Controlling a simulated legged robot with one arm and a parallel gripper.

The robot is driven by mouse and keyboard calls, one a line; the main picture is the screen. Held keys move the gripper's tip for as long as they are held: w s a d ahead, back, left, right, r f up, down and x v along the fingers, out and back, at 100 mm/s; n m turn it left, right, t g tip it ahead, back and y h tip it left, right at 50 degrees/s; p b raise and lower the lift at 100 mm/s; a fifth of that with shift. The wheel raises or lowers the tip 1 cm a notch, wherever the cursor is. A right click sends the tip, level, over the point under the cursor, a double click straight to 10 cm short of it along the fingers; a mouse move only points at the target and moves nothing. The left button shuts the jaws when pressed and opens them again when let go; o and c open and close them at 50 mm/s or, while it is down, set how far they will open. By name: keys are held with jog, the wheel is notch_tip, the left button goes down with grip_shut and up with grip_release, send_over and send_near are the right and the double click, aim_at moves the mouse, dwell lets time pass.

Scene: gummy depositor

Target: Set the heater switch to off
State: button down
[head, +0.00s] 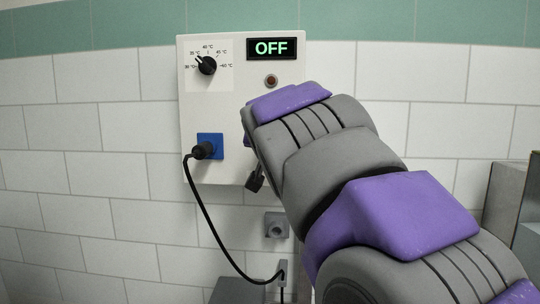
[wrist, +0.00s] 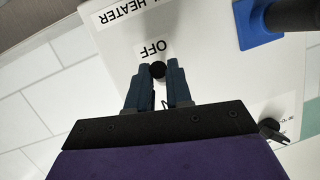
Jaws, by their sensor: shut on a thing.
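The white control box (head: 225,110) hangs on the tiled wall in the head view. Its display (head: 275,48) reads "OFF" in green. In the head view my grey and purple arm covers the switch and most of my gripper.
A temperature dial (head: 206,64) sits at the box's upper left, with a small round indicator (head: 271,81) under the display. A black plug in a blue socket (head: 218,139) has a cable (head: 206,215) hanging down. A grey metal unit (head: 502,200) stands at the right.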

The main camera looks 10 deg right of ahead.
jog(key=shift+f, duration=0.2)
dwell(0.4)
jog(key=c, duration=1)
grip_release()
jog(key=shift+a, duration=0.1)
jog(key=shift+c, duration=0.2)
jog(key=shift+r, duration=0.1)
